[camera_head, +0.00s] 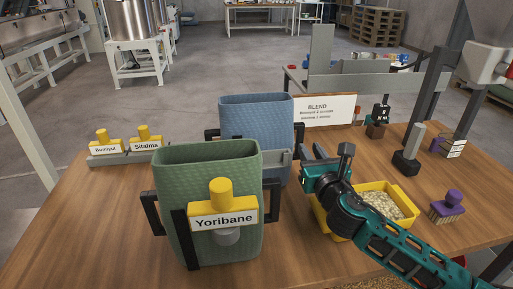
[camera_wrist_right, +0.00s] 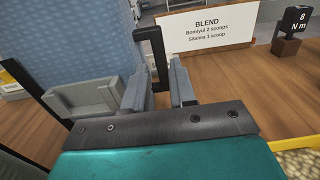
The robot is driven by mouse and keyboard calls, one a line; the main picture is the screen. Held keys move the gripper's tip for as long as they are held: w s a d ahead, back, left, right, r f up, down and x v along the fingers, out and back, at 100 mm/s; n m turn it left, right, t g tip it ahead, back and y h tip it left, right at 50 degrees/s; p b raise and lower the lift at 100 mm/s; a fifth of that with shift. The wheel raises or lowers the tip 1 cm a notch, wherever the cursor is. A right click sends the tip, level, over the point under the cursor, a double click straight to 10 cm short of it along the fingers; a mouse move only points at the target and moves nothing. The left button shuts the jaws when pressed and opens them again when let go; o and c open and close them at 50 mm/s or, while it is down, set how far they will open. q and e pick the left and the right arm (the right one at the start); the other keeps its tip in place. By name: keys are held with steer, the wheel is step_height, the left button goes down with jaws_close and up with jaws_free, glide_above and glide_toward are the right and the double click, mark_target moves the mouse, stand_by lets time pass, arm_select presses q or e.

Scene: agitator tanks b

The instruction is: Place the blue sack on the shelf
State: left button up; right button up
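The blue sack (camera_head: 257,118) stands upright on the wooden table, behind the green sack that hides its lower left part. It has black side handles and a grey holder on its front. In the right wrist view the blue sack (camera_wrist_right: 65,50) fills the left side. My right gripper (camera_head: 322,152) is at the sack's right side. Its fingers (camera_wrist_right: 160,88) are apart, with the sack's black handle (camera_wrist_right: 155,55) showing between them; I cannot tell whether they touch it. My left gripper is not in view. I cannot tell which surface is the shelf.
The green sack (camera_head: 170,175) labelled Yoribane stands in front. A yellow tray (camera_head: 409,205) of pale grains is under my right arm. A purple brush (camera_head: 447,207), a BLEND sign (camera_head: 322,110) and yellow-topped labels (camera_head: 147,137) are on the table. The left front is clear.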

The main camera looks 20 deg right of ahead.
mark_target(302, 134)
steer(key=x, duration=0.2)
steer(key=r+x, duration=0.1)
steer(key=x, duration=0.1)
steer(key=shift+a, duration=0.1)
steer(key=shift+w, duration=0.65)
jaws_close()
